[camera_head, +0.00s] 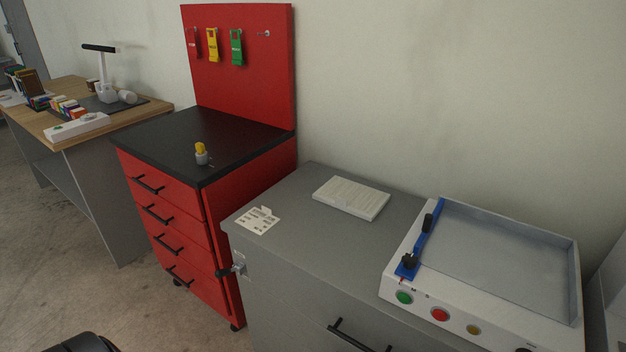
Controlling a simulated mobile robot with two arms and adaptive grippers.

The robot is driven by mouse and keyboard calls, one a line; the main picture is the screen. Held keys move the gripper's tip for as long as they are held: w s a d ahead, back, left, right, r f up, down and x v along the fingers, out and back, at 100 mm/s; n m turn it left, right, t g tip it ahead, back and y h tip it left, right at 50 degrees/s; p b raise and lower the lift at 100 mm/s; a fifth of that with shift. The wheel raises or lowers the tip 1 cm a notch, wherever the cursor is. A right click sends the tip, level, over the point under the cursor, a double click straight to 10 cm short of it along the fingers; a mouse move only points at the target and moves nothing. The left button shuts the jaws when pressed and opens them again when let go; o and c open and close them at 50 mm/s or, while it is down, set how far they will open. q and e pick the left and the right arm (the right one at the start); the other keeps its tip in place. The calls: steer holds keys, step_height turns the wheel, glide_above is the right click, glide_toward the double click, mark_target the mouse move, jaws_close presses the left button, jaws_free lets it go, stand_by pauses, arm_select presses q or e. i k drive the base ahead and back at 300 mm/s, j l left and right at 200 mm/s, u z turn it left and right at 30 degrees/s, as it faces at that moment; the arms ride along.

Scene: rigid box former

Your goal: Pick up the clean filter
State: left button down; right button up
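A flat white rectangular panel with a ribbed top (351,197), which looks like the clean filter, lies flat on the grey cabinet top (300,230). It is between a printed white card and a white machine, touching neither. Nothing covers it. No gripper can be made out in the head view. A dark rounded shape cuts into the bottom left edge, and I cannot tell which part of me it is.
The white machine (450,315) with coloured buttons, a blue latch bar (422,238) and a grey recess stands on the right. The printed card (257,220) lies left. A red tool cabinet (222,245) and a wooden desk (150,108) stand further left. The wall is behind.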

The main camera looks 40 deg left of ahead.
mark_target(363, 201)
steer(key=j+z, duration=0.1)
steer(key=j, duration=0.85)
steer(key=j+z, duration=0.15)
steer(key=j, duration=0.8)
steer(key=k, duration=0.05)
